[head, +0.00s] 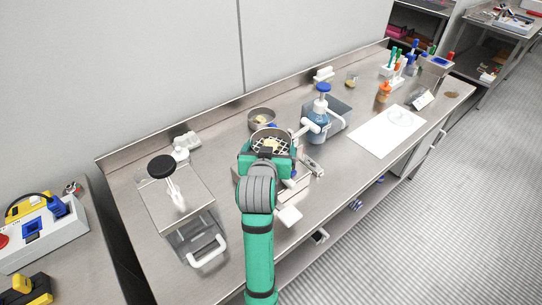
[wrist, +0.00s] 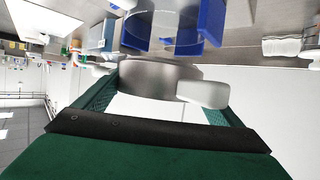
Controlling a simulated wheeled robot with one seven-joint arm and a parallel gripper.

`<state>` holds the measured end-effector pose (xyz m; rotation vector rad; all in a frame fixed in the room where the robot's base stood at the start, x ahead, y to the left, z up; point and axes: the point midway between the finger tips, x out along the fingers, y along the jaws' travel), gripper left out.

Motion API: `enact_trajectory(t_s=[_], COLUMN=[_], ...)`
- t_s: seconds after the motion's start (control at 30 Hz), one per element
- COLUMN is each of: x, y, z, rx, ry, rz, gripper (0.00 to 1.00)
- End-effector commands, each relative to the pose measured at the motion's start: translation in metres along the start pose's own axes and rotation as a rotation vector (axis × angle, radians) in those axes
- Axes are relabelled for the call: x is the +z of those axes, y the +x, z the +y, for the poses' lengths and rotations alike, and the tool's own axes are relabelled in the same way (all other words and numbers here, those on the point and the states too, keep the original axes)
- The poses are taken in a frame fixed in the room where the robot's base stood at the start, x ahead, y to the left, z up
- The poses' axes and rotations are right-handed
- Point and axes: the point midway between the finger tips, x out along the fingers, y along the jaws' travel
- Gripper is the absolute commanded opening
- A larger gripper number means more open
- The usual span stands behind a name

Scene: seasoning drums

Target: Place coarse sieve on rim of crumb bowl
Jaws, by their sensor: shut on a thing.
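The coarse sieve (head: 270,134), a round metal ring with a pale mesh, is at the front end of my gripper (head: 267,154) in the head view. My gripper is shut on it. In the wrist view, the sieve's grey metal wall (wrist: 150,78) lies between the two green fingers, with a white, handle-like piece (wrist: 203,93) in front of it. A metal bowl (head: 262,115) with beige contents, which looks like the crumb bowl, stands just behind the sieve. The sieve overlaps its near side in the picture; I cannot tell their height gap.
A blue-capped bottle (head: 321,112) stands close to the right of the sieve, by a grey box (head: 346,111). A white sheet (head: 388,131) lies on the right of the steel bench (head: 228,128).

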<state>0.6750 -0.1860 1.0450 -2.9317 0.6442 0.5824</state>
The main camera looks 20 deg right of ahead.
Motion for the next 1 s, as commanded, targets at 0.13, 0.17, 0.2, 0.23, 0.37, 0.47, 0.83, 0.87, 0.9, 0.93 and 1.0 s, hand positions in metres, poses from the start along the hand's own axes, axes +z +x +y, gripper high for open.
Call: enact_trajectory(t_s=[0.13, 0.17, 0.2, 0.23, 0.37, 0.47, 0.83, 0.87, 0.9, 0.93, 1.0], x=[0.014, 0.018, 0.024, 0.027, 0.035, 0.034, 0.04, 0.041, 0.042, 0.042, 0.043], y=[0.005, 0.007, 0.009, 0.011, 0.014, 0.014, 0.017, 0.017, 0.017, 0.018, 0.018], z=[0.002, 0.002, 0.003, 0.003, 0.003, 0.003, 0.003, 0.003, 0.003, 0.003, 0.003], rx=[0.002, 0.003, 0.004, 0.004, 0.004, 0.004, 0.004, 0.004, 0.004, 0.004, 0.004], ry=[0.0, 0.001, 0.001, 0.001, 0.001, 0.002, 0.002, 0.002, 0.002, 0.002, 0.002], rz=[-0.003, -0.004, -0.004, -0.004, -0.001, 0.0, -0.001, 0.0, 0.0, 0.0, 0.0], gripper=[0.63, 0.63, 0.63, 0.63, 0.63, 0.63, 0.63, 0.63, 0.63, 0.63, 0.96])
